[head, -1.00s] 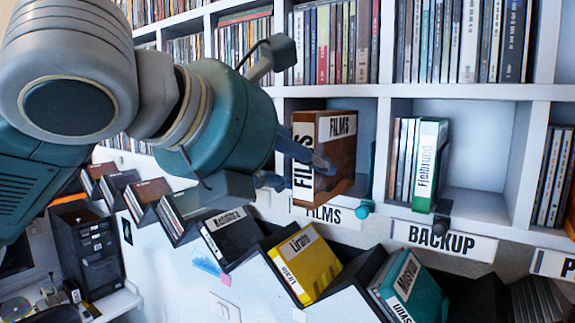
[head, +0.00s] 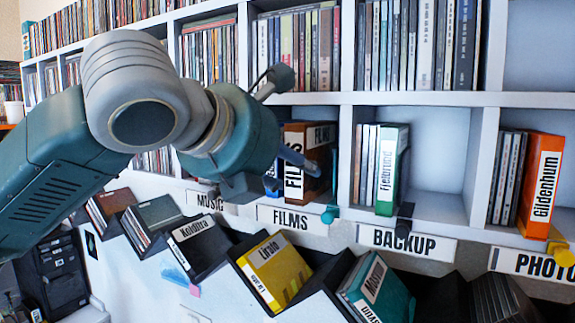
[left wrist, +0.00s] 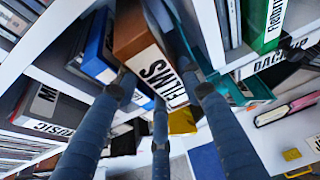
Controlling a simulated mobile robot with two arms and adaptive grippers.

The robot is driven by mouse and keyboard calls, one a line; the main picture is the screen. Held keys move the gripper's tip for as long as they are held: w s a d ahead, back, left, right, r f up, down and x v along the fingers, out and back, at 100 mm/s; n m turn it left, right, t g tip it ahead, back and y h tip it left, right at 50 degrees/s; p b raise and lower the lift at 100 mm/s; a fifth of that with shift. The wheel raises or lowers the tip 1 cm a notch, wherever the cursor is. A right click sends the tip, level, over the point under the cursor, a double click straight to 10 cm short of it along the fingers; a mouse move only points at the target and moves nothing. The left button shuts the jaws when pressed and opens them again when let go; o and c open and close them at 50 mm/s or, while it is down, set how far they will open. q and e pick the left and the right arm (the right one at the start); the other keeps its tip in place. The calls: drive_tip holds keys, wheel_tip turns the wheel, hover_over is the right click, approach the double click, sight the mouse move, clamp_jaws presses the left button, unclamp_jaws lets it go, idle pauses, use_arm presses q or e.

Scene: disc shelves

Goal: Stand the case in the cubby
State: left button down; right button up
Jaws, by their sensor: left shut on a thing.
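The brown case (head: 321,137) has a white FILMS label on its spine and stands roughly upright at the mouth of the cubby above the FILMS label (head: 290,220). My left gripper (head: 298,163) is shut on it from the front left. In the left wrist view the brown case (left wrist: 135,32) lies between my blue-grey fingers (left wrist: 165,88), its spine facing the camera. A blue case (left wrist: 96,45) stands in the same cubby to its left. How deep the case is, and whether it touches the cubby floor, I cannot tell. My right gripper is not in view.
The BACKUP cubby to the right holds several cases and a green one (head: 392,168), with free room beside it. Small coloured pegs (head: 330,214) jut from the shelf's front edge. Below, slanted black holders carry a yellow case (head: 277,270) and a teal case (head: 375,292).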

use_arm(q)
drive_tip(key=c, duration=1)
unclamp_jaws()
drive_tip(key=shift+a, duration=0.1)
